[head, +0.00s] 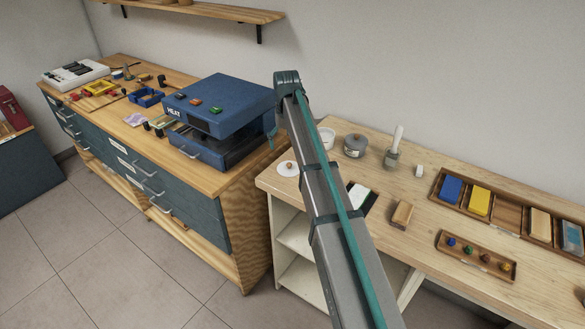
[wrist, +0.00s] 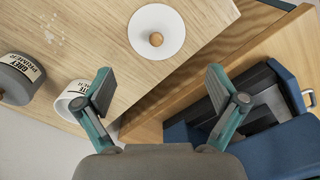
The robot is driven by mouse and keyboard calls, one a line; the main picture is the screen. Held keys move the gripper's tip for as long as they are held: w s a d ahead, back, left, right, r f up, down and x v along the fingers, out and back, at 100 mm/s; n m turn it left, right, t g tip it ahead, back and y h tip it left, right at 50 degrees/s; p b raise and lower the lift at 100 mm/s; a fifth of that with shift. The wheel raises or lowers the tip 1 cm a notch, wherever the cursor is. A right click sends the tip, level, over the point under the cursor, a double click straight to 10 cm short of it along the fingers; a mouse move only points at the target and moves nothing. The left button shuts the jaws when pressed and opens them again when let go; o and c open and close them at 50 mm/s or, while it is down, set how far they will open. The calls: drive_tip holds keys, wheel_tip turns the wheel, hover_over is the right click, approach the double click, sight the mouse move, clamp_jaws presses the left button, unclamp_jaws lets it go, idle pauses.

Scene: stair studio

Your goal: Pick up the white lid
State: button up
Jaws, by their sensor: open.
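The white lid (head: 283,171) is a round white disc with a small wooden knob. It lies near the left end of the pale wooden table (head: 421,218). In the wrist view the lid (wrist: 174,24) is at the top centre with its knob up. My gripper (wrist: 160,91) is open and empty, its two fingers spread wide below the lid in that picture, apart from it. In the head view my arm hides most of the gripper.
A white primer pot (wrist: 75,98) stands close to the left finger, with a grey primer pot (wrist: 30,68) beyond it. A blue heat press (head: 218,103) stands on the neighbouring cabinet, across a gap. The table around the lid is mostly clear.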

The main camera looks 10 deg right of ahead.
sight(289, 164)
wheel_tip(289, 164, down, 4)
drive_tip(key=shift+r+p, duration=0.15)
drive_tip(key=shift+p, duration=0.25)
drive_tip(key=shift+s+d+f+p, duration=0.15)
drive_tip(key=shift+f+p, duration=0.4)
drive_tip(key=shift+f, duration=0.4)
drive_tip(key=shift+d+f+p, duration=0.15)
drive_tip(key=shift+f+p, duration=0.35)
drive_tip(key=shift+f, duration=1.1)
clamp_jaws()
